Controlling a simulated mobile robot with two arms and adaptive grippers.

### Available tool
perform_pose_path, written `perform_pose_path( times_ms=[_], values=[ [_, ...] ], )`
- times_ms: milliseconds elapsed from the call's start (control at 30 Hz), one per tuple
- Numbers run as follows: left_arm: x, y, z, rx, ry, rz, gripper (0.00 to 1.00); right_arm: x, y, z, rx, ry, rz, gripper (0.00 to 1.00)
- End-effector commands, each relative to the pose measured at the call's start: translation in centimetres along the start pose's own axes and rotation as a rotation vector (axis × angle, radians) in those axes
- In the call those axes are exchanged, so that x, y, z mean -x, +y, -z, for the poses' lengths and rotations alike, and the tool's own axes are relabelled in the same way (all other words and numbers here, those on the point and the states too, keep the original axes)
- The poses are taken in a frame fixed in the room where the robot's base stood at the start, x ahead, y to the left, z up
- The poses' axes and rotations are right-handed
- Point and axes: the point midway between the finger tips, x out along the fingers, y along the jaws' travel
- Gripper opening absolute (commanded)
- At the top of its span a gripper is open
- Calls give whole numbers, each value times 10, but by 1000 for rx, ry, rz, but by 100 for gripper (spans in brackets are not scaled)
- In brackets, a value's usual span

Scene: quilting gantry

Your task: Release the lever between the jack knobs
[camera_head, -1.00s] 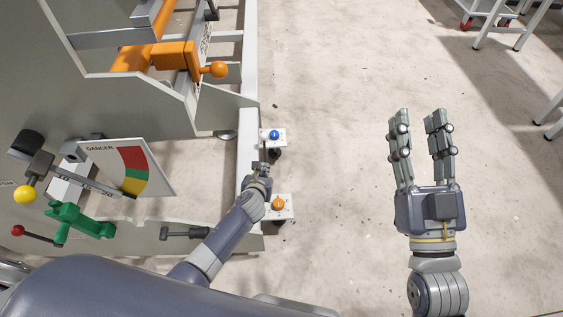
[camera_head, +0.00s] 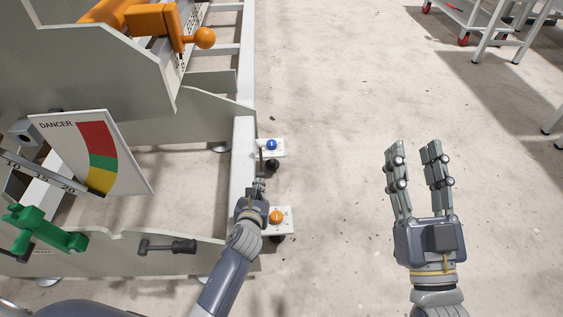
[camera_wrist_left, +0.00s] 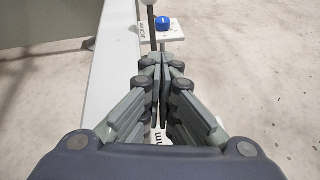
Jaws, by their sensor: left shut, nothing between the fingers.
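The blue jack knob (camera_head: 272,145) and the orange jack knob (camera_head: 277,217) sit on small white plates beside the frame's long rail. My left gripper (camera_head: 259,184) is shut and empty between them, close to the rail. In the left wrist view, the blue knob (camera_wrist_left: 164,24) is beyond the closed fingertips (camera_wrist_left: 160,62). A thin upright rod (camera_wrist_left: 152,28) stands just beyond the tips, left of that knob; it may be the lever, but I cannot tell whether the fingers touch it. My right gripper (camera_head: 413,149) is open and empty above the floor.
The pale rail (camera_head: 244,100) runs along my left arm's left side. A danger gauge (camera_head: 95,150), a green clamp (camera_head: 45,230), a dark handle (camera_head: 168,246) and an orange ball handle (camera_head: 205,38) are on the frame.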

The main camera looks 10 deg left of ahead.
Motion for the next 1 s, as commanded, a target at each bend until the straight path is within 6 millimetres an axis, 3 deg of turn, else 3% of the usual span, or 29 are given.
perform_pose_path(
  times_ms=[33,100,567,1000],
  values=[
    [-1,0,6,1,-8,-4,0,4,0,-10,0,0,0,40],
    [14,1,-2,-3,-6,-3,0,-2,0,6,0,2,0,40],
    [102,1,-1,-1,-4,-3,0,-20,0,43,0,0,0,40],
    [118,-29,-78,452,-165,200,0,-22,0,48,0,0,0,40]
  ],
)
